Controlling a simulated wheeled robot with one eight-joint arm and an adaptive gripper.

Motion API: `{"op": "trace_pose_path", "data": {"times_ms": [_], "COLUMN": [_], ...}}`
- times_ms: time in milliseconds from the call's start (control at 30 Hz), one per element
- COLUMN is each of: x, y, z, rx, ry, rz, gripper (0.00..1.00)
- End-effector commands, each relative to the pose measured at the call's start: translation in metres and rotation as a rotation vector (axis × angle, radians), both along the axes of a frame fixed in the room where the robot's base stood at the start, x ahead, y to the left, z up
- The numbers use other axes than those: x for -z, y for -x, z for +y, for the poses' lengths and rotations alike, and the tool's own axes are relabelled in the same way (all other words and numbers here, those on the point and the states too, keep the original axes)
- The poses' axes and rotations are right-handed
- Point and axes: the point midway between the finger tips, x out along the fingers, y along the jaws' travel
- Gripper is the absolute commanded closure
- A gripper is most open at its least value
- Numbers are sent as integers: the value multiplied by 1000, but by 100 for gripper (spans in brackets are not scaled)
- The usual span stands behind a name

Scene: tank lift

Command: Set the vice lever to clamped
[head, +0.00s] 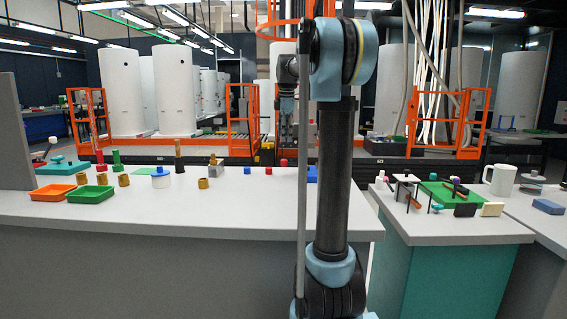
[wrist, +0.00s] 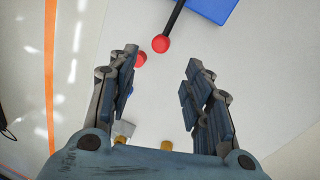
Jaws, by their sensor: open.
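A black lever with a red ball knob (wrist: 160,44) shows in the wrist view. It runs up and right from its knob to a blue body (wrist: 208,8) cut off by the top edge; I take this as the vice and its lever. My gripper (wrist: 161,68) is open and empty, with the knob ahead of the gap between its fingers, apparently not touched. In the head view a blue piece (head: 312,174) on the bench is partly hidden behind my arm and may be the vice.
Another red piece (wrist: 141,59) sits beside the left finger. Brass pieces show low between the fingers. In the head view, the bench (head: 230,205) holds an orange tray (head: 52,193), a green tray (head: 90,193) and a small red piece (head: 283,162). A side table (head: 455,228) stands right.

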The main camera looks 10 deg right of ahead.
Motion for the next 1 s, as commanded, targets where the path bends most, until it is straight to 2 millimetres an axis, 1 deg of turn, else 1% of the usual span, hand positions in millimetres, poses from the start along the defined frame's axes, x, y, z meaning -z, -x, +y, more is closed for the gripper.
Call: {"op": "trace_pose_path", "data": {"times_ms": [33, 300, 500, 600, 800, 1000], "x": [9, 56, 89, 102, 119, 122], "y": [-1, -11, -17, -20, -23, -23], "z": [0, -1, -1, -1, 0, 0], "rx": [1, 1, 1, 1, 1, 1], "ry": [0, 0, 0, 0, 0, 0], "rz": [0, 0, 0, 0, 0, 0], "gripper": [54, 54, 54, 54, 54, 54]}}
